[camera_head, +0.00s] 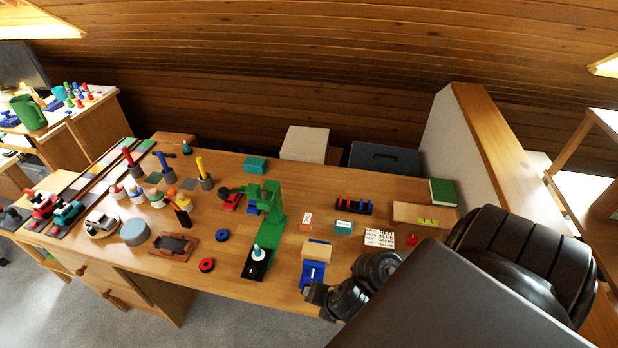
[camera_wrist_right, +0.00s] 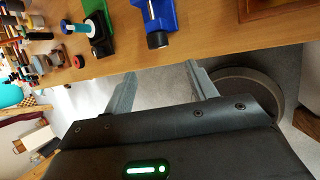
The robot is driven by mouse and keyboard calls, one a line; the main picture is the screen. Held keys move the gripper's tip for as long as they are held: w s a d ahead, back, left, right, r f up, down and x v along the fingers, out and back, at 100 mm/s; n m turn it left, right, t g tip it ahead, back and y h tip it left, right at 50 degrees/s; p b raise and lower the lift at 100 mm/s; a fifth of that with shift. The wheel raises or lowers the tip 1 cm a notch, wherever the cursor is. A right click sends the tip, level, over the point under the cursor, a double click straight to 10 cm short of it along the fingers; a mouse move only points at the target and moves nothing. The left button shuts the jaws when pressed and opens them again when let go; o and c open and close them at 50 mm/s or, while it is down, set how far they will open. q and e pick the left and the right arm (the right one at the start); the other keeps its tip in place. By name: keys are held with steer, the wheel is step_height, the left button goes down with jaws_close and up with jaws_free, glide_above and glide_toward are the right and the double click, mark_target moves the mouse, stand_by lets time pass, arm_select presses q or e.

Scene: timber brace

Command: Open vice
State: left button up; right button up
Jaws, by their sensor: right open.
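The blue vice (camera_head: 313,274) stands near the front edge of the desk, with a light wooden block (camera_head: 318,251) at its far end. In the right wrist view the blue vice (camera_wrist_right: 163,14) shows at the top, with its dark round end (camera_wrist_right: 157,40) facing me at the desk edge. My right gripper (camera_wrist_right: 162,82) is open and empty, its two fingers apart, pointing toward the desk edge and short of the vice. In the head view my dark right arm comes in from the right, and its end lies beside the vice, covering part of it. My left gripper is not in view.
Red and blue rings (camera_head: 207,265) lie further left. Floor shows beyond the front edge.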

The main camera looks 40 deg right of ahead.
steer(key=b+x, duration=0.7)
steer(key=x, duration=0.3)
steer(key=shift+w+d+f, duration=0.15)
steer(key=shift+w+f, duration=0.05)
steer(key=shift+w, duration=0.15)
